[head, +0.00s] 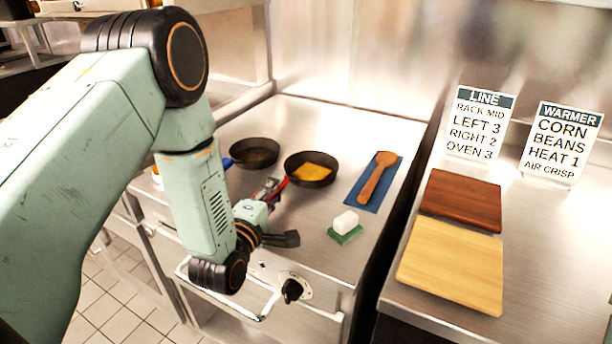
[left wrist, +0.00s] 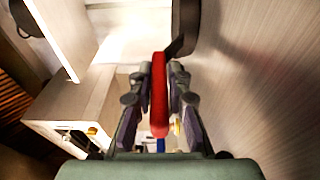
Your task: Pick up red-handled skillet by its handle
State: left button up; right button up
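The red-handled skillet (head: 291,177) is a black pan on the steel counter with something flat and yellow in it. Its red handle points toward the front left, to my left gripper (head: 271,188). In the left wrist view, the red handle (left wrist: 159,95) lies lengthwise between the two fingers of the left gripper (left wrist: 160,72). The fingers are close along both sides of the handle and look shut on it. Part of the dark pan (left wrist: 185,28) shows beyond the fingertips. The skillet appears to rest flat on the counter. My right gripper is not in view.
A blue-handled skillet (head: 254,151) sits left of the red one. To the right are a wooden spoon (head: 374,180) on a blue mat (head: 357,195) and a white block (head: 346,221) on a green pad. Two boards (head: 461,200) lie on the right counter beside signs.

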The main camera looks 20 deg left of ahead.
pick_arm(q)
jog(key=shift+s+d+r, duration=0.15)
jog(key=shift+s+d, duration=0.05)
jog(key=shift+d, duration=0.05)
grip_shut()
jog(key=shift+a, duration=0.1)
jog(key=shift+w+a, duration=0.1)
jog(key=shift+w, duration=0.05)
